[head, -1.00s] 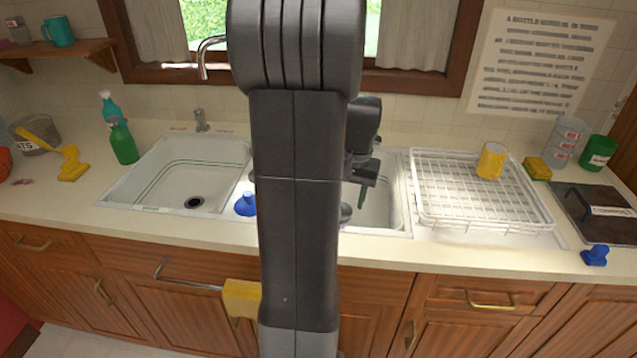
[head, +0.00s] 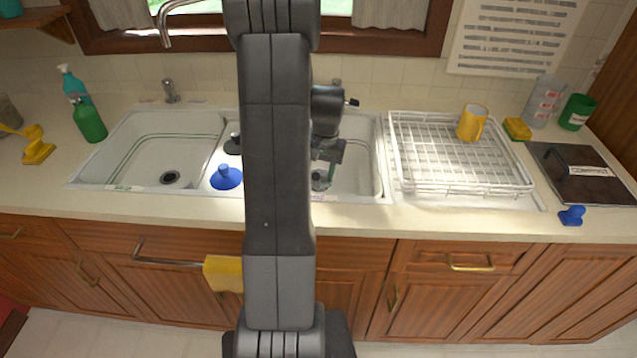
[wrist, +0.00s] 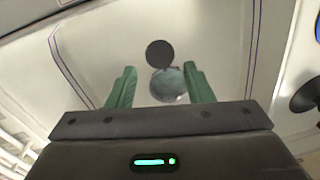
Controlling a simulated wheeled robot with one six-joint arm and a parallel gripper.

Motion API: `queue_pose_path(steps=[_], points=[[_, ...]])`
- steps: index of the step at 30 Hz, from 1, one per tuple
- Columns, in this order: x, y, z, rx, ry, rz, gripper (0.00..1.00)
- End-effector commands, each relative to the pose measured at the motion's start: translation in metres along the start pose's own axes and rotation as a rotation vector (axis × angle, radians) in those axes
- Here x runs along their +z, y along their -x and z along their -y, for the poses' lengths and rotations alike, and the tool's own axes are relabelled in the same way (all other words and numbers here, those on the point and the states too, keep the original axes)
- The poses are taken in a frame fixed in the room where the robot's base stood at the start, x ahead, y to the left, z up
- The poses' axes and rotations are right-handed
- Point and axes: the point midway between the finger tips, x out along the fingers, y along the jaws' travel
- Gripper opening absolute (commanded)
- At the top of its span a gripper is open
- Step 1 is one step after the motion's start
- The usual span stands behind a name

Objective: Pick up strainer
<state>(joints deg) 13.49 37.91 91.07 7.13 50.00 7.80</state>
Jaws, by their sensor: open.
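A round, shiny grey disc that looks like the strainer (wrist: 168,86) lies on the floor of the right sink basin (wrist: 215,30). A dark round disc, probably the drain hole (wrist: 159,53), is right beside it in the wrist view. My gripper (wrist: 159,68) is open, with its green fingers pointing down over the basin and one on each side of the disc in that view. Nothing is held. In the head view my gripper (head: 327,170) is inside the right basin, partly hidden by my arm. How high the fingers are above the disc is hard to tell.
A blue plunger-like object (head: 226,178) and a black one (head: 233,145) stand on the divider between the basins. A white dish rack (head: 450,185) with a yellow mug (head: 472,123) is right of the sink. The left basin (head: 140,150) is empty. A faucet (head: 163,25) rises behind.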

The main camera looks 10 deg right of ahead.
Motion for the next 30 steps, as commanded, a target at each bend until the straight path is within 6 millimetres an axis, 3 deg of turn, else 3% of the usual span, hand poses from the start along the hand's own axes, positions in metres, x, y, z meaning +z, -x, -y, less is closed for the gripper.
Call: queue_pose_path(steps=[9, 17, 18, 25, 30], points=[[0.004, -0.039, 0.003, 0.000, -0.001, 0.003, 0.47], [0.004, -0.043, 0.003, 0.000, 0.000, 0.001, 0.47], [0.004, -0.043, 0.003, 0.000, 0.000, 0.001, 0.45], [0.004, -0.043, 0.003, 0.000, 0.000, 0.001, 0.00], [0.004, -0.042, 0.003, 0.000, 0.000, 0.000, 0.00]])
